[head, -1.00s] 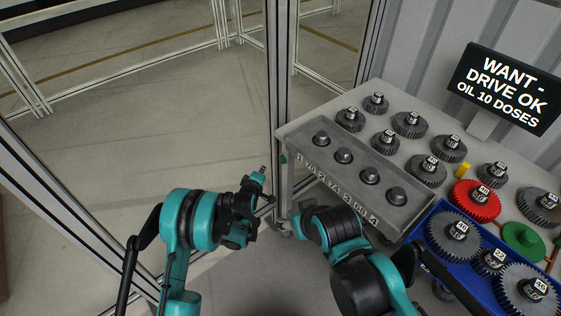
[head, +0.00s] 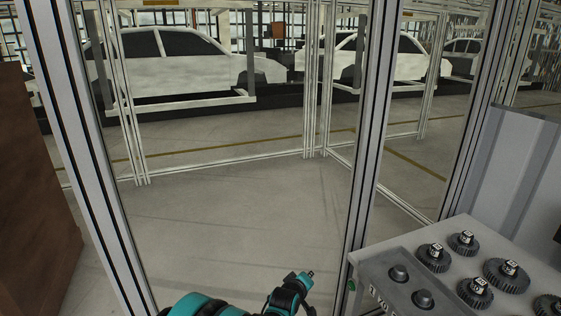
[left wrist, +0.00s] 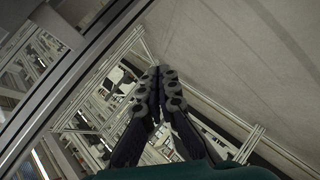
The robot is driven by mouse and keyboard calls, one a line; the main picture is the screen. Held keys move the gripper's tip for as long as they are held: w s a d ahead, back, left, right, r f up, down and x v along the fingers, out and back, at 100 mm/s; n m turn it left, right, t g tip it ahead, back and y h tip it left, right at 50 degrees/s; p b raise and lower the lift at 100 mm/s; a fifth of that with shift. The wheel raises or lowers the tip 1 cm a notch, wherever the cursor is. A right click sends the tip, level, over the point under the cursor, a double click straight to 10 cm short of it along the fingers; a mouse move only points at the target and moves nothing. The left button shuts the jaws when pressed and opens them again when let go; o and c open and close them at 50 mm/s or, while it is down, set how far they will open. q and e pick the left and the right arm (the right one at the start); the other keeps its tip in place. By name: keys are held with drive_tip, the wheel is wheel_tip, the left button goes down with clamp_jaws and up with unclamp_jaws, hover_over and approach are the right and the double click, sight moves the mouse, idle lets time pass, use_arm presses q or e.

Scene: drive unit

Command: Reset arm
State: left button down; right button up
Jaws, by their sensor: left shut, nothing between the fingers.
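My left gripper (head: 306,277) shows at the bottom of the head view, with part of my teal and black left arm beside it. It is in the air in front of the cell's frame, left of the gear table (head: 478,232). In the left wrist view the gripper's two dark fingers (left wrist: 158,75) lie together, shut, with nothing between them. My right arm and right gripper are not in the head view.
Several dark gears (head: 508,275) stand on the table at the lower right, by a grey peg plate (head: 388,290). Aluminium posts (head: 362,165) frame the cell. White car bodies (head: 165,62) stand beyond. A brown block (head: 35,190) is at the left.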

use_arm(q)
drive_tip(key=s+a+r+m+g+y, duration=0.1)
drive_tip(key=s+a+r+m, duration=0.1)
drive_tip(key=s+a+r, duration=0.6)
drive_tip(key=s+a+r+m+g+y, duration=0.1)
drive_tip(key=s+a+r+y, duration=0.1)
drive_tip(key=s+a+r, duration=0.65)
drive_tip(key=s+a+f+m+y, duration=0.1)
drive_tip(key=s+a+f, duration=0.1)
drive_tip(key=s+a, duration=0.4)
drive_tip(key=s+a+f+m+g+y, duration=0.1)
drive_tip(key=s+a, duration=0.5)
drive_tip(key=s, duration=0.6)
wheel_tip(320, 180, down, 2)
drive_tip(key=shift+s+m+g, duration=0.25)
drive_tip(key=shift+m+g, duration=0.05)
drive_tip(key=shift+m, duration=0.5)
